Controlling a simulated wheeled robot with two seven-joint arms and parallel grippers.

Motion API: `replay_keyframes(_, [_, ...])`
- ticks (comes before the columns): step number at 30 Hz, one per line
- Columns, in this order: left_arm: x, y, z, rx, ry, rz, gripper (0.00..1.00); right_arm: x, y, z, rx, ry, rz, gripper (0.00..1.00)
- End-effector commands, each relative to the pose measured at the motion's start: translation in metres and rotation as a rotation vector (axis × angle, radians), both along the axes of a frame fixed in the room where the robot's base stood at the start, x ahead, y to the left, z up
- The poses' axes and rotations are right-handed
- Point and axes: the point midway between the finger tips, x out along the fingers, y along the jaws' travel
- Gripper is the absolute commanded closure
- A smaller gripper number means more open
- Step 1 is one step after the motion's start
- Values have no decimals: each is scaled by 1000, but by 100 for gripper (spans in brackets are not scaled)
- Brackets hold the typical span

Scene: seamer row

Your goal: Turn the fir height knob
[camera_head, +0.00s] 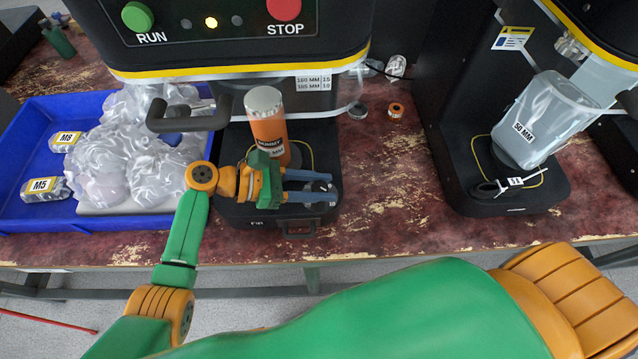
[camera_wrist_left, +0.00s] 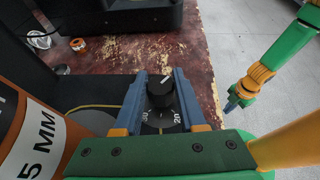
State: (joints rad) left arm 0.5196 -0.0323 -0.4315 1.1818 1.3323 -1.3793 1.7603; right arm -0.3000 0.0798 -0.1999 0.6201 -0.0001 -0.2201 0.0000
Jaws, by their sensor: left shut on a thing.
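The fir height knob (camera_wrist_left: 160,92) is a small black knob with a white pointer line, on a dial with printed numbers. It sits on the black machine base marked FIR (camera_head: 257,223), at the base's right front corner. My left gripper (camera_head: 320,187) reaches it from the left. In the left wrist view my left gripper's blue fingers (camera_wrist_left: 160,84) stand on either side of the knob and are shut on it. In the head view the fingers partly hide the knob. My right gripper (camera_wrist_left: 232,104) shows small at the right of the left wrist view, away from the machine; its jaws are unclear.
An orange can (camera_head: 268,128) stands on the same base, close behind my left gripper. A blue tray (camera_head: 22,208) with bagged parts lies at left. A second machine (camera_head: 512,205) with a clear container (camera_head: 545,105) stands at right. Worn red bench (camera_head: 385,215) lies bare between the machines.

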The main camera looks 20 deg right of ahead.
Motion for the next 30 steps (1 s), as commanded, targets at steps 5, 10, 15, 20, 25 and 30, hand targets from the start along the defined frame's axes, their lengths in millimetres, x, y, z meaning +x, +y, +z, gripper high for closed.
replay_keyframes(5, [-1, 0, -2, 3, 2, -1, 44, 0, 0, 0, 0, 0, 0, 100])
replay_keyframes(10, [0, 0, -1, 2, 2, 0, 30, 0, 0, 0, 0, 0, 0, 100])
replay_keyframes(15, [0, 1, 0, 2, 1, 0, 30, 0, 0, 0, 0, 0, 0, 100])
replay_keyframes(20, [5, 26, 10, 4, -2, 3, 30, 0, 0, 3, 0, 0, 0, 100])
replay_keyframes(25, [9, 56, 22, 4, 0, 3, 30, 0, 0, 2, 0, 0, 0, 100])
replay_keyframes(30, [10, 65, 26, 2, 1, -1, 30, 0, 0, 2, 0, 0, 0, 100])
